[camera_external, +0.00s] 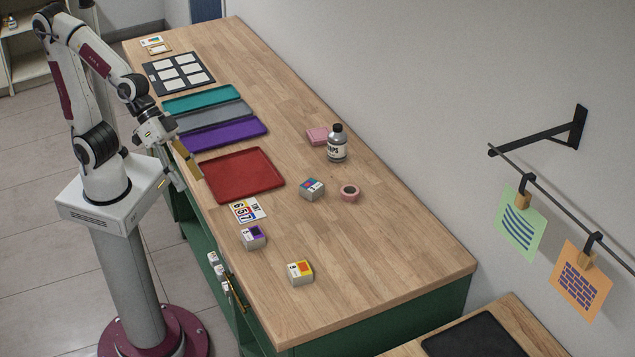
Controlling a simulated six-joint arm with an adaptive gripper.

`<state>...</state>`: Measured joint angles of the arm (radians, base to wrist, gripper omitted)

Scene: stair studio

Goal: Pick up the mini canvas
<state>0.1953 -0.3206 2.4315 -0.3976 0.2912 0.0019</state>
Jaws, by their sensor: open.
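I cannot single out the mini canvas for certain. Two small flat framed pieces lie at the far left end of the table: one with coloured patches (151,41) and one with a tan border (158,49). My gripper (188,183) is open at the table's left edge, pointing down, beside the red tray (242,175). A tan strip (187,159) shows along its fingers; I cannot tell whether it is part of the gripper. The framed pieces are well away from my gripper, up the table.
Teal (202,99), grey (214,117) and purple (224,134) trays lie beyond the red one, then a black board (178,73) with white cards. The right-front wood is clear.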

